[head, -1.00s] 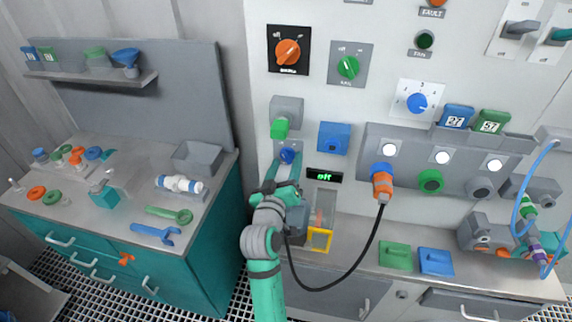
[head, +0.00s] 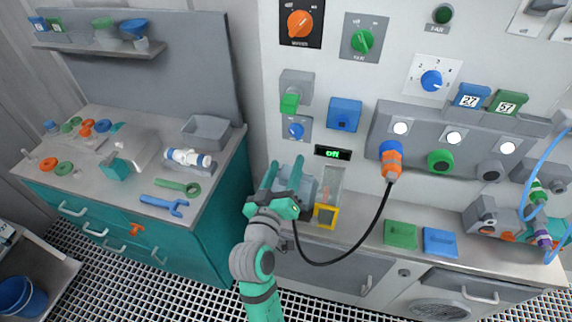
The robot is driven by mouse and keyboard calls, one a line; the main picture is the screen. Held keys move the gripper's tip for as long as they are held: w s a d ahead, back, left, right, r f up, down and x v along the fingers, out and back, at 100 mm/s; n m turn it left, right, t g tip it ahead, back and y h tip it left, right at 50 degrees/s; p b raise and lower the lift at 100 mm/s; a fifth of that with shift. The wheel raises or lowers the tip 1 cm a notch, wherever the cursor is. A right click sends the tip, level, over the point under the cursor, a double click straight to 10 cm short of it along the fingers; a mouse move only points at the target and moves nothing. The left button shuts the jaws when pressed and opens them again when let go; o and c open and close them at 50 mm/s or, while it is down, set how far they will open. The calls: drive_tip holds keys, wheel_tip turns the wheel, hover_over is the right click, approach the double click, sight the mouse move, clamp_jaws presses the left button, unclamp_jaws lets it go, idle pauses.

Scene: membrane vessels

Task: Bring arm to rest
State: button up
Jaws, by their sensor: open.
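My gripper (head: 284,178) is in the middle of the head view, at the end of my green and grey arm. Its two green fingers are spread apart and point up toward the wall panel, with nothing between them. A grey box and a clear container with a yellow frame (head: 326,216) stand just beyond and right of it. A blue knob (head: 296,131) on the panel is above the fingertips, apart from them.
An orange plug (head: 390,162) sits in the panel, its black cable looping down near my arm. At left, a teal workbench (head: 170,255) carries wrenches, rings and a grey bin (head: 207,132). Green (head: 401,235) and blue blocks lie on the right counter. The grated floor is open at the lower left.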

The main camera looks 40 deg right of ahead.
idle(0.3)
drive_tip(key=s+a+f+n+t+y, duration=0.2)
drive_tip(key=s+a+f+n+y, duration=0.15)
drive_tip(key=a+f, duration=0.5)
drive_tip(key=s+a+f+n+t+y, duration=0.2)
drive_tip(key=s+a+f+y, duration=0.3)
drive_tip(key=a+f, duration=0.4)
drive_tip(key=s+a+y, duration=0.1)
drive_tip(key=s+a, duration=0.3)
drive_tip(key=s, duration=0.3)
drive_tip(key=s+a+m+y, duration=0.1)
drive_tip(key=s+a+y, duration=0.1)
drive_tip(key=s+a, duration=0.2)
drive_tip(key=s+a+y, duration=0.2)
drive_tip(key=s+a, duration=0.1)
drive_tip(key=s, duration=0.7)
drive_tip(key=shift+s+a+m, duration=0.2)
drive_tip(key=shift+a+m, duration=0.15)
drive_tip(key=shift+a, duration=0.05)
